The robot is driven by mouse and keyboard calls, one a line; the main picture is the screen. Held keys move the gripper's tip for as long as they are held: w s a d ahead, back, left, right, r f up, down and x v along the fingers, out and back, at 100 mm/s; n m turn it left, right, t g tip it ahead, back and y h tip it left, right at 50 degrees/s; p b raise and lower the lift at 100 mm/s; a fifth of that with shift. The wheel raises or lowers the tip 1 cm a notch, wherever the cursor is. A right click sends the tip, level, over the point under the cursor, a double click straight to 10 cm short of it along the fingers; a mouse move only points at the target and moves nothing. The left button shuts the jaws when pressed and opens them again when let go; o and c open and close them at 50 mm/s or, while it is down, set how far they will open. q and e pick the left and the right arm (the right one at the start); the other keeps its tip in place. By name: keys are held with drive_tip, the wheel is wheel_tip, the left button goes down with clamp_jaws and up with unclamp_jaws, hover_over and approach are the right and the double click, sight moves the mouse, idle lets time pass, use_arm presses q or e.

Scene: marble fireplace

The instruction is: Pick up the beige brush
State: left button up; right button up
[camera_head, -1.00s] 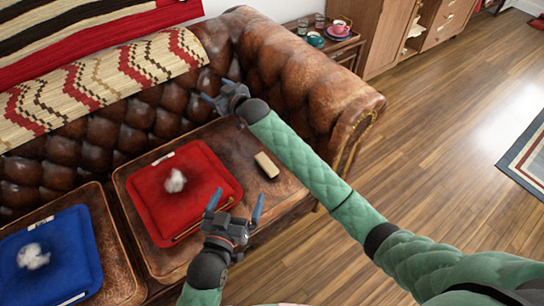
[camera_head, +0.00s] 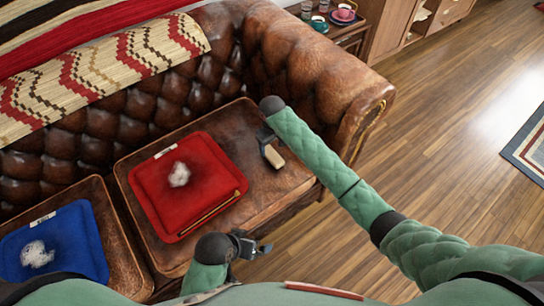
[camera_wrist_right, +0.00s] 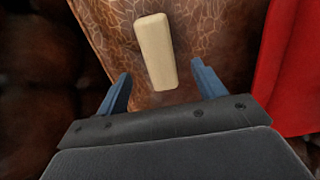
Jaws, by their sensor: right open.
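The beige brush (camera_head: 274,157) lies on the brown leather sofa seat (camera_head: 240,125), right of the red cushion. In the right wrist view the brush (camera_wrist_right: 155,50) is a pale block, with its near end between the fingertips. My right gripper (camera_head: 266,137) reaches down right beside the brush; its forearm hides part of it. In the wrist view the right gripper (camera_wrist_right: 160,70) is open, one blue finger on each side of the brush with gaps. My left gripper (camera_head: 256,246) is in front of the seat edge, away from the brush; its opening is unclear.
A red cushion (camera_head: 205,170) with white fluff (camera_head: 179,174) lies left of the brush. A blue cushion (camera_head: 75,235) with fluff (camera_head: 36,255) is farther left. The tufted sofa arm (camera_head: 310,65) rises behind and right.

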sight(272, 154)
drive_tip(key=shift+f, duration=1.55)
drive_tip(key=shift+w+f, duration=0.15)
drive_tip(key=shift+f, duration=0.95)
drive_tip(key=shift+w+f, duration=0.1)
drive_tip(key=shift+f, duration=0.95)
drive_tip(key=c, duration=1.1)
use_arm(q)
drive_tip(key=shift+s+a+r, duration=0.15)
drive_tip(key=shift+a+r, duration=0.15)
drive_tip(key=shift+r, duration=0.3)
use_arm(e)
drive_tip(key=shift+r, duration=0.1)
drive_tip(key=shift+r, duration=0.3)
drive_tip(key=r, duration=0.2)
drive_tip(key=d+r, duration=0.1)
drive_tip(key=shift+s+r, duration=0.15)
drive_tip(key=shift+r, duration=0.25)
use_arm(q)
drive_tip(key=shift+x, duration=1.3)
use_arm(e)
drive_tip(key=s+d+r, duration=0.4)
drive_tip(key=d+r, duration=0.2)
drive_tip(key=d, duration=0.3)
drive_tip(key=shift+d+r, duration=0.25)
drive_tip(key=shift+d, duration=0.15)
